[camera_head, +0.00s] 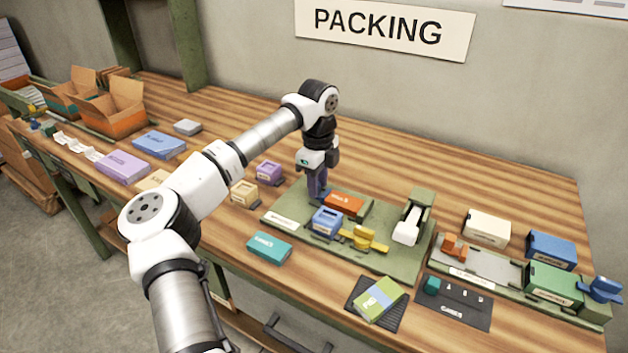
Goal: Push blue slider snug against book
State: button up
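The blue slider (327,221), a small block with a pale label, sits on the green fixture board (395,266) near the middle of the table. An orange-red book (344,204) lies on the board just behind and to the right of it. Whether slider and book touch cannot be told. My gripper (317,195) points down at the left end of the book, just behind the slider. Its dark fingers look close together and nothing shows held, but their opening is not clear. Their tips are partly hidden by the slider.
A yellow clamp (363,239) stands right of the slider, and a green and white press (412,219) farther right. A teal box (269,247) lies in front. Purple (269,171) and tan (244,192) blocks stand to the left. The table behind the board is clear.

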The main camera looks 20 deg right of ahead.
jog(key=shift+o, duration=0.9)
jog(key=shift+a, duration=0.1)
jog(key=shift+w, duration=0.1)
jog(key=shift+r, duration=0.2)
notch_tip(320, 180, up, 14)
jog(key=b, duration=0.2)
jog(key=shift+f, duration=0.25)
